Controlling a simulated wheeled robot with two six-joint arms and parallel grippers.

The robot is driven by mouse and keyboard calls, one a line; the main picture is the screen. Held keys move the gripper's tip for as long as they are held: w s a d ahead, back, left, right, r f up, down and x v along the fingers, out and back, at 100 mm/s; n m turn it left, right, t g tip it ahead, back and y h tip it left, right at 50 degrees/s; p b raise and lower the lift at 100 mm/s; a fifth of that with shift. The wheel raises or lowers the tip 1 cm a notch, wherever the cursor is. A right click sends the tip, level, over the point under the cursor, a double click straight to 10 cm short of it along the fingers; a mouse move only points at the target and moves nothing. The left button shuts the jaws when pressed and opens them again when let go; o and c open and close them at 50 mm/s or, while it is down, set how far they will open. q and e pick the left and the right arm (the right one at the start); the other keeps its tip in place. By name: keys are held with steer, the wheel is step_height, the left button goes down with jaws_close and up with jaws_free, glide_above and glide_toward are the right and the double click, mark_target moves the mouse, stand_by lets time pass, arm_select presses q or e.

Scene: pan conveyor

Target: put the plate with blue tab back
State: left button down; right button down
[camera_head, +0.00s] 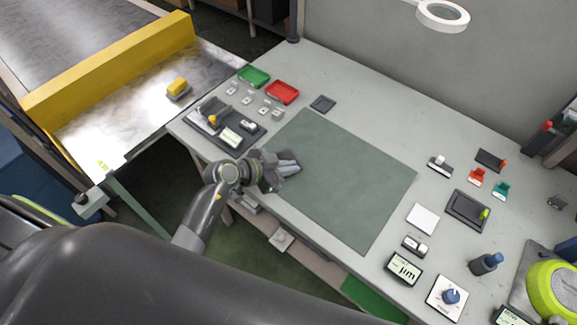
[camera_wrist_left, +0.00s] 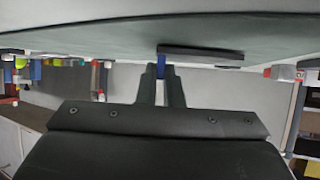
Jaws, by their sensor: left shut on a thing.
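In the left wrist view, the plate with the blue tab shows as a thin dark slab (camera_wrist_left: 205,53) seen nearly edge-on. Its blue tab (camera_wrist_left: 160,68) is between the fingertips of my left gripper (camera_wrist_left: 160,75), which is shut on it. In the head view, my left gripper (camera_head: 289,164) is over the left edge of the green mat (camera_head: 345,185). The plate is not clearly visible there, hidden by the gripper. I cannot tell whether the plate touches the mat. My right gripper is not in view.
A small dark square pad (camera_head: 322,103) lies beyond the mat. A dark tray with tools (camera_head: 212,143) and red (camera_head: 283,91) and green (camera_head: 254,76) trays stand left. A dark square holder with a green tab (camera_head: 467,208) and several coloured-tab pieces are at the right. The mat is otherwise clear.

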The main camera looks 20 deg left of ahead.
arm_select(q)
steer(key=c, duration=1.6)
jaws_free()
steer(key=shift+f, duration=0.15)
steer(key=shift+o, duration=0.2)
steer(key=shift+r, duration=0.2)
steer(key=v, duration=1.1)
steer(key=shift+s+a, duration=0.1)
steer(key=shift+s+a+r, duration=0.2)
steer(key=shift+s, duration=0.05)
